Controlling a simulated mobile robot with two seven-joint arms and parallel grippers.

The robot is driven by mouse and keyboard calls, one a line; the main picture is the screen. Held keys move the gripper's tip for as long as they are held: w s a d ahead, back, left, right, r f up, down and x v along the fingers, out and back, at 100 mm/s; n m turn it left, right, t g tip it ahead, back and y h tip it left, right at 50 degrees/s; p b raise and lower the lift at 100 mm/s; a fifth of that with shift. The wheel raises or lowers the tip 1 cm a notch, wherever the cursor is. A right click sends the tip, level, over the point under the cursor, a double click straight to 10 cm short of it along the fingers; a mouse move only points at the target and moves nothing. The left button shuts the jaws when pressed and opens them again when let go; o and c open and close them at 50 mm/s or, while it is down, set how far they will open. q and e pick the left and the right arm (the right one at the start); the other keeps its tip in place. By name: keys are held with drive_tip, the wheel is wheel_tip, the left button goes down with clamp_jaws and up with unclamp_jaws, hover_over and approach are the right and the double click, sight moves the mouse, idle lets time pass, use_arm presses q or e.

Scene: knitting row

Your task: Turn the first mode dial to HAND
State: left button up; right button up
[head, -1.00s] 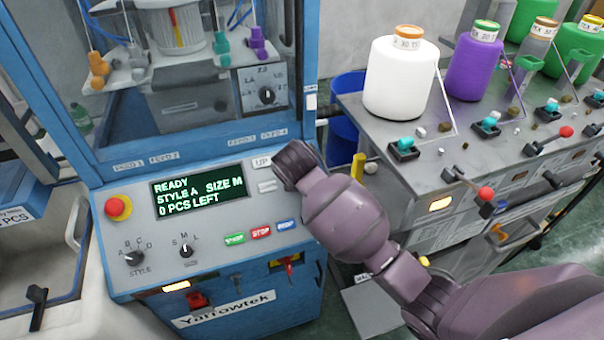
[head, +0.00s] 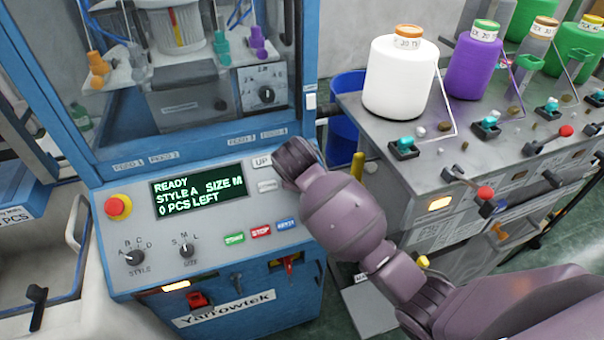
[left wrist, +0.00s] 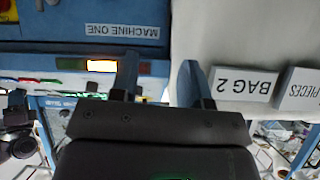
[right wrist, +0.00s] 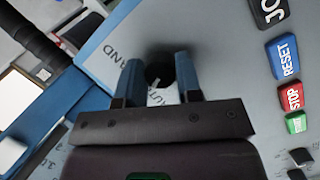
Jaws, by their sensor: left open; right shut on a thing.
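The first mode dial (right wrist: 160,74) is a dark round knob on the grey panel of the blue machine, seen in the right wrist view. A "HAND" label (right wrist: 113,65), partly covered, lies to its left and an "AUTO" label (right wrist: 160,98) just below it. A pale pointer mark shows on the knob's lower side, near AUTO; its exact setting is hard to read. My right gripper (right wrist: 159,75) is shut on the dial, a finger on each side. In the head view my right wrist hides the dial. My left gripper (left wrist: 159,75) is open and empty.
The machine's display (head: 198,194) reads READY, STYLE A, SIZE M, 0 PCS LEFT. A red emergency button (head: 118,206) and START, STOP and RESET buttons (head: 261,230) sit on the same panel. Yarn cones stand at right.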

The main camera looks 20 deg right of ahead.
drive_tip(key=m+g+y, duration=0.1)
drive_tip(key=m, duration=0.4)
drive_tip(key=shift+r, duration=0.1)
drive_tip(key=m+y, duration=0.1)
drive_tip(key=m, duration=0.3)
drive_tip(key=shift+w+m+g, duration=0.1)
drive_tip(key=shift+m+g, duration=0.2)
drive_tip(key=shift+r, duration=0.1)
idle(0.3)
drive_tip(key=o, duration=0.9)
drive_tip(key=v, duration=1)
drive_tip(key=shift+d+r, duration=0.1)
drive_tip(key=shift+r, duration=0.2)
